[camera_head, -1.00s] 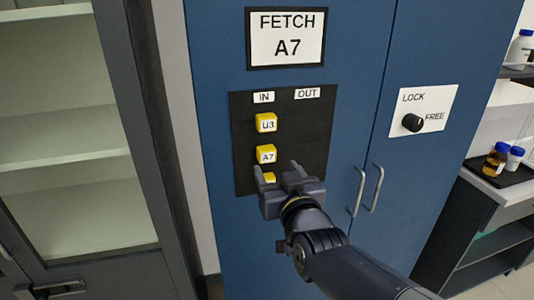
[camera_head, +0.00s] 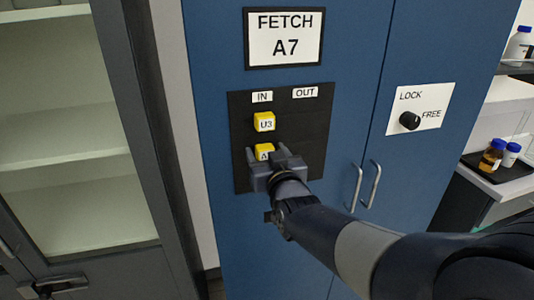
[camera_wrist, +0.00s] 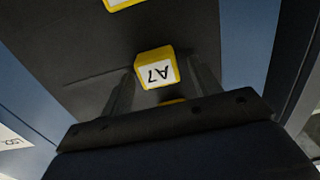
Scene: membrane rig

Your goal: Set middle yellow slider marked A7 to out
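The yellow slider A7 (camera_head: 263,149) sits on the black panel (camera_head: 309,140), in the column under the IN label. In the wrist view the A7 slider (camera_wrist: 155,68) shows upside down between my two fingers. My gripper (camera_head: 265,155) is open, with one finger on each side of A7. I cannot tell whether the fingers touch it. The yellow slider U3 (camera_head: 264,122) is above A7, also under IN. A third yellow slider (camera_wrist: 172,102) shows only as a sliver in the wrist view; my gripper hides it in the head view.
The IN label (camera_head: 262,97) and OUT label (camera_head: 305,92) head the panel. A FETCH A7 sign (camera_head: 284,38) is above. A black LOCK/FREE knob (camera_head: 409,121) and two door handles (camera_head: 365,185) are to the right. The panel right of the sliders is bare.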

